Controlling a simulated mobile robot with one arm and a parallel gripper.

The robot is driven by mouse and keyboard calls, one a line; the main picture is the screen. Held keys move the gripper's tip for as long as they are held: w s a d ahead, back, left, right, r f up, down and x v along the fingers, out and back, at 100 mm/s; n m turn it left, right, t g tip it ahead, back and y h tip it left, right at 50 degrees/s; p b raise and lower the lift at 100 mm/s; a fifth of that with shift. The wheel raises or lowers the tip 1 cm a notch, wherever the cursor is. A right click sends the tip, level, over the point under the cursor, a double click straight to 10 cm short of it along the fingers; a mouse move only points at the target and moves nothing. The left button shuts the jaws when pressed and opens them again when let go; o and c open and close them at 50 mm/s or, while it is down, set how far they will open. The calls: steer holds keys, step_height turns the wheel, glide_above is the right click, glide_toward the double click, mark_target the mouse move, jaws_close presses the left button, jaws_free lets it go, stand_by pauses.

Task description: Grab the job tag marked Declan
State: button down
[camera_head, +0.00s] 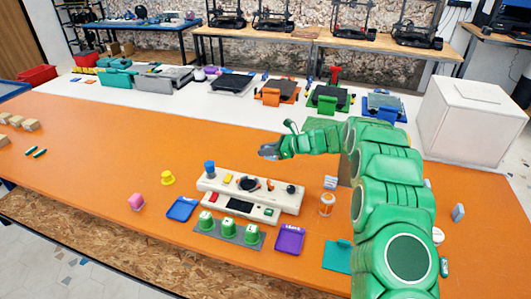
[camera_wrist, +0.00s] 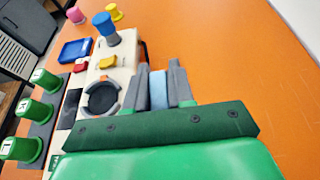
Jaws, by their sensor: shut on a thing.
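My gripper (camera_head: 270,152) is raised over the orange table, behind the white console. In the wrist view its two grey fingers (camera_wrist: 158,88) are shut on a flat light blue piece (camera_wrist: 158,92). Most of that piece is hidden between the fingers, and no name on it can be read. I cannot tell if it is the Declan tag.
The white console (camera_head: 215,186) carries a blue cup (camera_head: 209,168). Several green cups (camera_head: 228,232) stand before it, between a blue tray (camera_head: 182,209) and a purple tray (camera_head: 290,240). The table's left middle is mostly clear.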

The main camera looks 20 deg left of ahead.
steer(key=s+d+r, duration=0.4)
steer(key=s, duration=0.4)
steer(key=shift+d+r, duration=0.2)
